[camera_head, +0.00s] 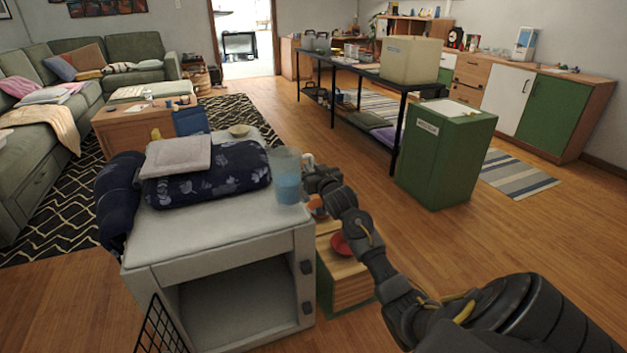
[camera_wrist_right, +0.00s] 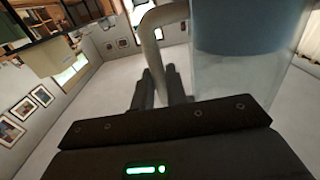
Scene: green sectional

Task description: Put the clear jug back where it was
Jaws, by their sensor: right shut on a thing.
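The clear jug (camera_head: 287,178), with blue in its lower part, is upright at the right edge of the grey cabinet top (camera_head: 215,231) in the head view. I cannot tell whether its base touches the top. My right gripper (camera_head: 312,178) is at the jug's right side, by the handle. In the right wrist view my right gripper (camera_wrist_right: 161,88) is shut on the handle (camera_wrist_right: 150,35), and the jug's clear wall (camera_wrist_right: 235,75) fills the upper right. My left gripper is not in view.
A dark blue patterned cushion (camera_head: 215,190) with a folded grey cloth (camera_head: 177,156) lies left of the jug. A small bowl (camera_head: 239,131) stands behind it. A green-sided wooden crate (camera_head: 345,285) is right of the cabinet. Open floor (camera_head: 350,165) lies beyond.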

